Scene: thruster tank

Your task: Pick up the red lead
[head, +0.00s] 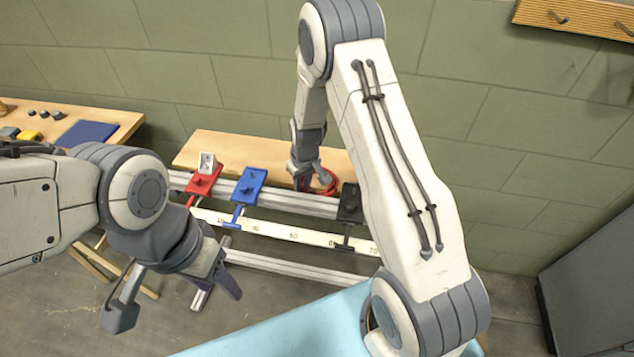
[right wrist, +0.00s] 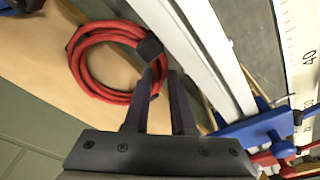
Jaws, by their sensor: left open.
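The red lead is a coil with a black end or tie, lying on the wooden bench. It shows in the head view (head: 330,183) and in the right wrist view (right wrist: 88,87). My right gripper (head: 308,182) is down at the coil. In the right wrist view its two dark fingers (right wrist: 162,78) stand apart with a narrow gap, and their tips reach the coil's edge beside the black part. A bit of red shows between the fingers; whether they touch it is unclear. My left gripper (head: 175,298) is open and empty, above the floor in front of the rail.
A metal rail (head: 285,199) runs along the wooden bench (head: 232,147). It carries red (head: 204,180), blue (head: 249,185) and black (head: 350,203) carriages. A scale strip (head: 290,233) lies in front. A side table (head: 120,117) holds small blocks and a blue mat (head: 86,134).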

